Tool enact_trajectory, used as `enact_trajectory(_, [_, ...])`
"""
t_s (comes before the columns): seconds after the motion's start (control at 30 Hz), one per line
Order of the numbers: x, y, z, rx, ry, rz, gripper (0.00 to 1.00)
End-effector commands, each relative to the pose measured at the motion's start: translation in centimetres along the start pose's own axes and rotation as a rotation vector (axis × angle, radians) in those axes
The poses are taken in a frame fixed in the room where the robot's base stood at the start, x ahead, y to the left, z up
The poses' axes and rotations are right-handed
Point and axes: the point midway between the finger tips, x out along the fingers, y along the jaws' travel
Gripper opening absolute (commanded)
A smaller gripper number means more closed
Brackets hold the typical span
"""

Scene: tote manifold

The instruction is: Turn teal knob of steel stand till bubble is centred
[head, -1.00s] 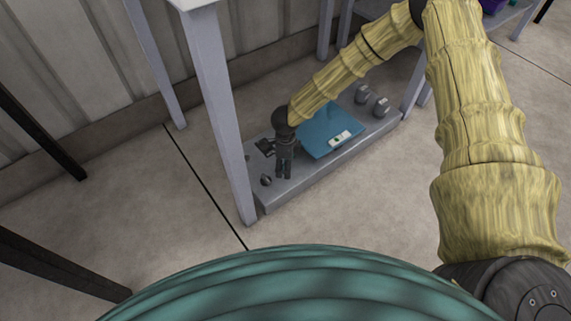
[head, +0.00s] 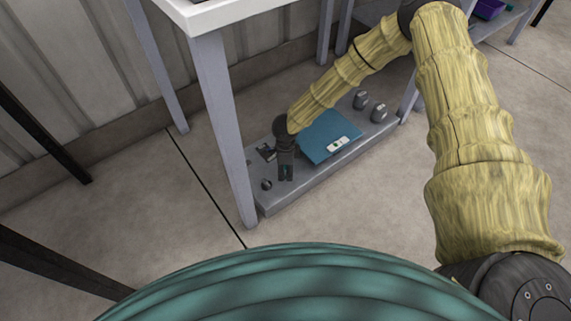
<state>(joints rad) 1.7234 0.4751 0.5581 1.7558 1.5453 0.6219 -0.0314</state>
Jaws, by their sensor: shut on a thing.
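My gripper (head: 286,174) points down at the left end of a low grey shelf under the table, beside a blue-teal plate (head: 322,137). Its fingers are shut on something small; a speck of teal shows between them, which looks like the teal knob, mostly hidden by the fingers. The plate carries a small white level (head: 338,144) with a dark green spot in it. The bubble is too small to tell whether it is centred. I cannot make out which part is the steel stand.
The grey shelf (head: 330,174) also bears a dark round knob (head: 266,184) at its front left, a dark fitting (head: 265,152) behind it, and two grey weights (head: 378,113) at the right. A table leg (head: 223,130) stands close left of my gripper. The floor in front is clear.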

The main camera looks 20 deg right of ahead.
Motion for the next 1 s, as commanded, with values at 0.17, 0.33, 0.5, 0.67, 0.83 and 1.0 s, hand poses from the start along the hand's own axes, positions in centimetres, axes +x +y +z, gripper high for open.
enact_trajectory(0.17, [-0.55, 0.08, -0.04, -0.097, 0.002, 0.002, 0.28])
enact_trajectory(0.33, [-0.45, 0.07, -0.01, -0.19, 0.001, 0.001, 0.28])
enact_trajectory(0.5, [-0.35, 0.06, -0.05, -0.273, 0.001, 0.001, 0.28])
enact_trajectory(0.67, [-0.2, 0.07, -0.06, -0.334, 0.001, 0.001, 0.28])
enact_trajectory(0.83, [-0.11, 0.07, -0.03, -0.377, 0.0, 0.001, 0.28])
enact_trajectory(1.0, [-0.03, 0.04, -0.01, -0.394, 0.0, 0.001, 0.28])
